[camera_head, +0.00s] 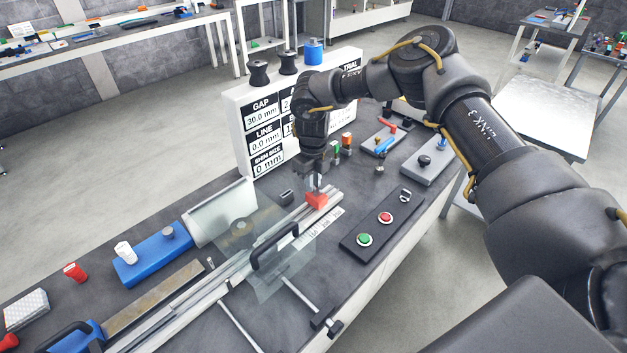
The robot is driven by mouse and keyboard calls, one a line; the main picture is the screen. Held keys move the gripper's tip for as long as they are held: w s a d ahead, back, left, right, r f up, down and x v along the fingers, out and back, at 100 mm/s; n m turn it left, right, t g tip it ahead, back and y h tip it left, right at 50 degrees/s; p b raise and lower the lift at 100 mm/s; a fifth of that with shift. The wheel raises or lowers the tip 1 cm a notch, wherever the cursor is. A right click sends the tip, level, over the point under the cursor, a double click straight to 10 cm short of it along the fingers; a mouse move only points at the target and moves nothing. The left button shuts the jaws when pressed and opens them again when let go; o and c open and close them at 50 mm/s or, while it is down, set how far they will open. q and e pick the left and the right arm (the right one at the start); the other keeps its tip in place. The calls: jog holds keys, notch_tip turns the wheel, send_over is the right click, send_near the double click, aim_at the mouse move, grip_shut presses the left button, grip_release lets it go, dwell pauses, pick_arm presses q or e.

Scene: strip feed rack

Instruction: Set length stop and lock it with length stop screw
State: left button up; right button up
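A red block (316,202), which looks like the length stop, sits on the metal rail (262,243) near its far right end, beside a printed number scale (326,232). My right gripper (317,184) points down right above the red block, its narrow fingertips at or just over its top. Whether they touch it or grip anything is too small to tell. The length stop screw cannot be made out and may be hidden by the fingers. My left gripper is not in view.
A white board (262,135) reading GAP 30.0 mm and LINE 0.0 mm stands behind. A clear guard with a black handle (274,248) covers part of the rail. A panel (378,229) with green and red buttons lies right. Small fixtures (385,139) stand farther back.

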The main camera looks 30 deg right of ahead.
jog(key=shift+s, duration=0.1)
jog(key=shift+c, duration=1.1)
grip_shut()
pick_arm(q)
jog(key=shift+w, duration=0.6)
pick_arm(e)
jog(key=shift+a+n, duration=0.1)
jog(key=shift+n, duration=0.3)
jog(key=n, duration=0.4)
jog(key=shift+a+r+n, duration=0.1)
jog(key=shift+a+n, duration=0.15)
jog(key=shift+n, duration=0.05)
jog(key=n, duration=0.6)
jog(key=shift+s+a, duration=0.2)
jog(key=shift+s, duration=0.1)
jog(key=n, duration=0.4)
jog(key=n+b, duration=0.1)
jog(key=n, duration=0.1)
jog(key=shift+s+n, duration=0.4)
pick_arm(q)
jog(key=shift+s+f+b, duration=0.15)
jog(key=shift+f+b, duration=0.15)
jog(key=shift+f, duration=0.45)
pick_arm(e)
jog(key=n, duration=0.5)
jog(key=shift+s+d, duration=0.25)
jog(key=shift+s, duration=0.05)
jog(key=shift+n, duration=0.4)
